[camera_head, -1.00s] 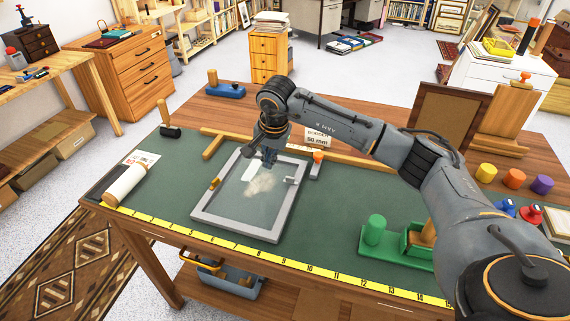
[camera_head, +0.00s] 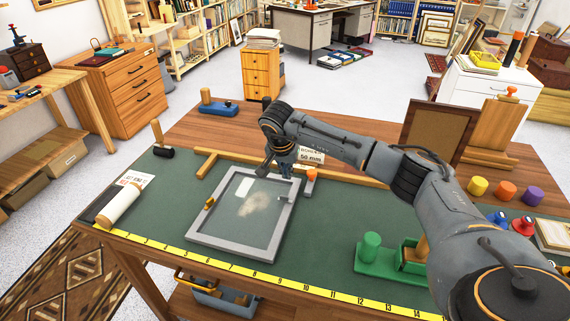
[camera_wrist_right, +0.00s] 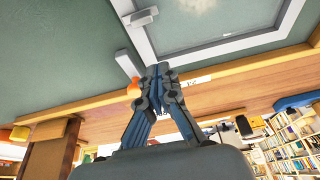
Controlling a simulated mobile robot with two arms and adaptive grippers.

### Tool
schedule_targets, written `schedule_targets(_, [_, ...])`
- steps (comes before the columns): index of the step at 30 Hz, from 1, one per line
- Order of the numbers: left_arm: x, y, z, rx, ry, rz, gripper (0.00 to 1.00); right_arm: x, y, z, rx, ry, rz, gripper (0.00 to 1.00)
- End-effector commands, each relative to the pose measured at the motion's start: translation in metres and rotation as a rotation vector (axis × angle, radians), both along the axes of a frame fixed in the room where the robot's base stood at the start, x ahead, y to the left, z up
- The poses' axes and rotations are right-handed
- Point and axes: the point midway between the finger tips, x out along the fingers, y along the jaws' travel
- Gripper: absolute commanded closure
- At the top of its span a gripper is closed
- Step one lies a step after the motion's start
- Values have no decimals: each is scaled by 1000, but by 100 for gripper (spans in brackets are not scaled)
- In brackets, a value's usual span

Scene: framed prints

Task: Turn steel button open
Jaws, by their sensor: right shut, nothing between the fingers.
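A grey frame (camera_head: 203,229) with a glass pane lies flat on the green mat. The steel button (camera_head: 285,197) is a small pale bar on the frame's right rail. In the right wrist view the steel button (camera_wrist_right: 141,17) lies crosswise over the rail. A brass button (camera_head: 209,204) sits on the left rail. My right gripper (camera_head: 273,172) is over the frame's far right corner, beyond the steel button and apart from it. In the right wrist view my right gripper (camera_wrist_right: 159,70) has its fingers together and empty. My left gripper is out of view.
A grey bar with an orange knob (camera_head: 311,174) stands just right of the frame's far corner. A wooden rail (camera_head: 348,179) runs behind it. A green block holder (camera_head: 385,264) is to the right. The mat between frame and holder is clear.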

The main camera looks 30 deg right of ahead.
Motion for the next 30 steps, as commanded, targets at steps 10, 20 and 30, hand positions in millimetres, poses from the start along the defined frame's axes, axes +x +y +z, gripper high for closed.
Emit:
schedule_targets(10, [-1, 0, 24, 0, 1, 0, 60, -2, 2, -40, 2, 1, 5, 100])
schedule_targets(20, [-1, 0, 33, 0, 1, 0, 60, -16, 19, -43, 1, -1, 0, 100])
schedule_targets(30, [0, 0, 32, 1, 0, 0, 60, -16, 19, -43, 0, 0, 2, 100])
